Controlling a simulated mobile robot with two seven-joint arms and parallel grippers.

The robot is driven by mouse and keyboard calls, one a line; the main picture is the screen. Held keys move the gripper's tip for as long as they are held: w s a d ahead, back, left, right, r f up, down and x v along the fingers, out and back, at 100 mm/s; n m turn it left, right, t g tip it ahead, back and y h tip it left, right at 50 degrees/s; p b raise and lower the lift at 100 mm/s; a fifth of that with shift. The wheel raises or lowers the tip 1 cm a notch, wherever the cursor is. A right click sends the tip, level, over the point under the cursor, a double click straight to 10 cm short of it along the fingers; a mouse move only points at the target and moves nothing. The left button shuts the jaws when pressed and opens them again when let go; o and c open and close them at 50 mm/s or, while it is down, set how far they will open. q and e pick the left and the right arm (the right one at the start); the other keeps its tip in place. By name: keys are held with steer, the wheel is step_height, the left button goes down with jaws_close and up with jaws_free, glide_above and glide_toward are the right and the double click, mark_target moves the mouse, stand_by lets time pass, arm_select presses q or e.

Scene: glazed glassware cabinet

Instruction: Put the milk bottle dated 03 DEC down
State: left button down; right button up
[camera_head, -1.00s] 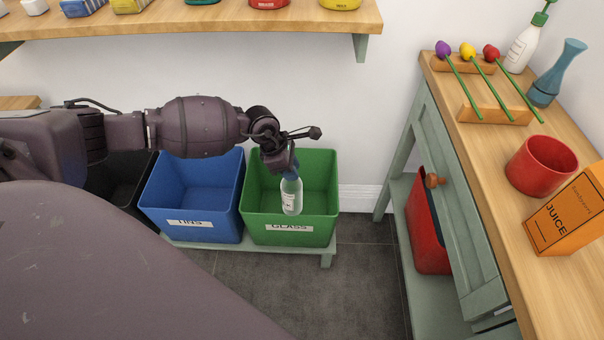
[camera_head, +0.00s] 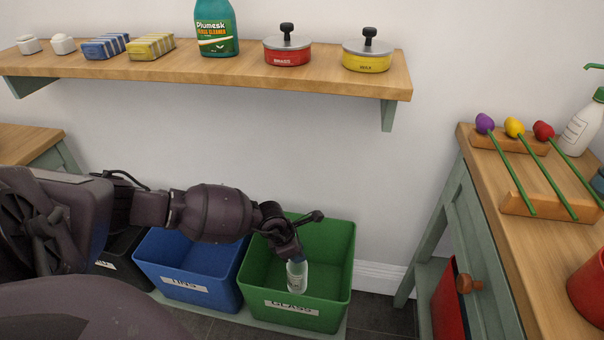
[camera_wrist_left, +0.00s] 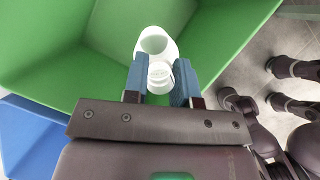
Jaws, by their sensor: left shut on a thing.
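The milk bottle (camera_head: 297,278) is small and clear-whitish with a pale label; its date is too small to read. My left gripper (camera_head: 292,258) is shut on its neck, and the bottle hangs roughly upright below it, within the outline of the green bin marked GLASS (camera_head: 340,272). In the left wrist view the bottle (camera_wrist_left: 154,44) is between the blue finger pads of my left gripper (camera_wrist_left: 158,78), with green bin walls around it. I cannot tell whether it touches the bin floor. My right gripper is not in view.
A blue bin marked TINS (camera_head: 172,287) stands left of the green one, and a black bin (camera_head: 115,262) farther left. A shelf (camera_head: 200,76) with pots and a cleaner bottle is above. A side cabinet (camera_head: 470,215) stands at the right, with a red bin inside.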

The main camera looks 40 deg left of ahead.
mark_target(298, 265)
arm_select(q)
step_height(298, 265, down, 7)
steer(key=shift+s+r+b, duration=0.1)
steer(key=shift+r+b, duration=0.05)
steer(key=shift+b, duration=0.95)
steer(key=shift+f, duration=0.3)
step_height(298, 265, down, 3)
steer(key=shift+f+b, duration=0.1)
steer(key=shift+b, duration=0.75)
step_height(298, 265, down, 3)
steer(key=shift+r+b, duration=0.2)
steer(key=shift+b, duration=0.4)
steer(key=shift+w+r, duration=0.1)
steer(key=shift+w, duration=0.1)
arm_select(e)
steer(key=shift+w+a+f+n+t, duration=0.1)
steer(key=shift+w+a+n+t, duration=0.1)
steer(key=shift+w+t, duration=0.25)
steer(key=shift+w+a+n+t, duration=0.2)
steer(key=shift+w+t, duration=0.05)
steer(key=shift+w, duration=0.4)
arm_select(q)
steer(key=c, duration=0.9)
jaws_free()
steer(key=shift+s, duration=0.1)
